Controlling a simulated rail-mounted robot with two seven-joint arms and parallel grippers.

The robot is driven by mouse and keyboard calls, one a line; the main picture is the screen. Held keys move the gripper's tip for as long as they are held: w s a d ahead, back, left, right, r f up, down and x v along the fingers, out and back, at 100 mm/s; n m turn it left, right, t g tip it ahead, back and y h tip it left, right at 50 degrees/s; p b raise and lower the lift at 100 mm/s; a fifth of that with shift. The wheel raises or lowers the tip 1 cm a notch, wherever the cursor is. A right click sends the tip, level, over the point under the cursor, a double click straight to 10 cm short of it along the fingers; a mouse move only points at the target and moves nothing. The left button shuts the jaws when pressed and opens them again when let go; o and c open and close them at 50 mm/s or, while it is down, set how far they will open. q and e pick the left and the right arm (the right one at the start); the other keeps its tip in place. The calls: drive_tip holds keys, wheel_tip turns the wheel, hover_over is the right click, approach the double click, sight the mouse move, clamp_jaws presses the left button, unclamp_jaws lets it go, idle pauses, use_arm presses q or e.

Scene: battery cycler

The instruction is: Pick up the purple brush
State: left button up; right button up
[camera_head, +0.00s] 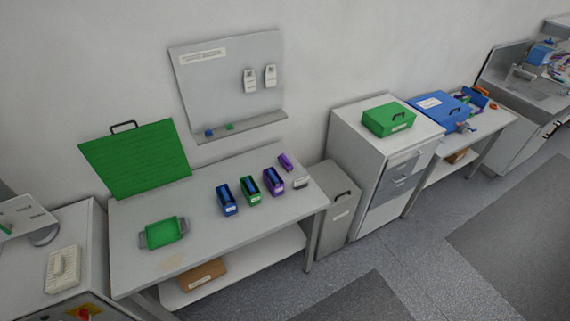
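A small purple item (286,162), which looks like the purple brush, lies at the back right of the white table (215,219), close to the wall. It is too small to make out bristles or a handle. A purple bin (274,182) stands just in front and to the left of it, with something blue inside. Neither of my grippers shows in the head view.
A green bin (251,192) and a blue bin (228,202) stand left of the purple bin. A green tray (163,233) and upright green lid (135,160) are further left. A whiteboard (225,80) hangs behind. Cabinets stand right; grey floor lies in front.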

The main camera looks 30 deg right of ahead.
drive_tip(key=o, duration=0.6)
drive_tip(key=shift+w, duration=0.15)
